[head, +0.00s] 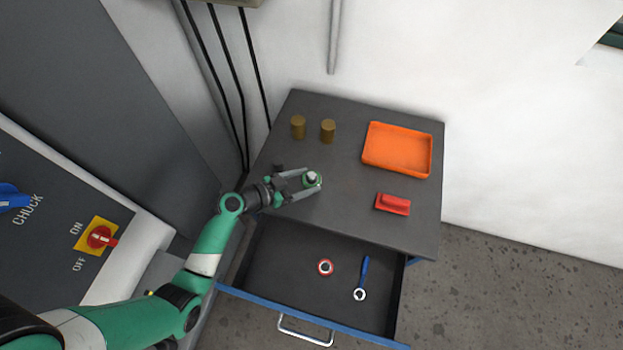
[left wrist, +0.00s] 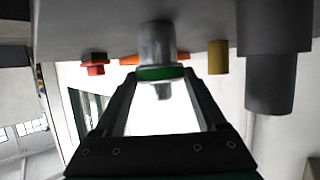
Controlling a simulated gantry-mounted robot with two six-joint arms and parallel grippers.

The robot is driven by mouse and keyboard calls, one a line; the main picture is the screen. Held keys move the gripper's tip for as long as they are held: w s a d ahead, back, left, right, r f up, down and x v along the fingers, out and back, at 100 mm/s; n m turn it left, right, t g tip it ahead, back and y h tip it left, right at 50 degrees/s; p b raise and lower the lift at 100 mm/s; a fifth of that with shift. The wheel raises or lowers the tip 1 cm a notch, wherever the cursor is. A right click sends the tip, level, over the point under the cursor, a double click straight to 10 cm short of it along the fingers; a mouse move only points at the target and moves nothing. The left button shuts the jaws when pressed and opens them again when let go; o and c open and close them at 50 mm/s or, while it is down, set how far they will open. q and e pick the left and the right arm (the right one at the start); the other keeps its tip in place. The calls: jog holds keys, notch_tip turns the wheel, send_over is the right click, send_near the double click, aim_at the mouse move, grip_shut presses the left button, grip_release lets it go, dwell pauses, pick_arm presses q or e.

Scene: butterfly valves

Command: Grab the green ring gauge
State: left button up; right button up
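The green ring gauge (head: 312,182) is near the left front part of the dark cabinet top, with a grey metal piece rising through its middle. In the left wrist view, its green band (left wrist: 160,73) circles a grey cylinder. My left gripper (head: 307,181) reaches in from the left, with one finger on each side of the gauge. The fingertips are at the ring's height and very close to it. I cannot tell whether they press on it or leave a small gap. My right gripper is not in view.
Two brass cylinders (head: 298,127) stand behind the gauge. An orange tray (head: 398,150) and a red block (head: 393,204) are to its right.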

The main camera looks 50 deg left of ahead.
aim_at(305, 182)
pick_arm(q)
grip_shut()
jog(key=shift+r, duration=0.1)
notch_tip(305, 182, up, 10)
jog(key=p, duration=0.5)
jog(key=shift+f, duration=0.25)
jog(key=shift+r, duration=0.2)
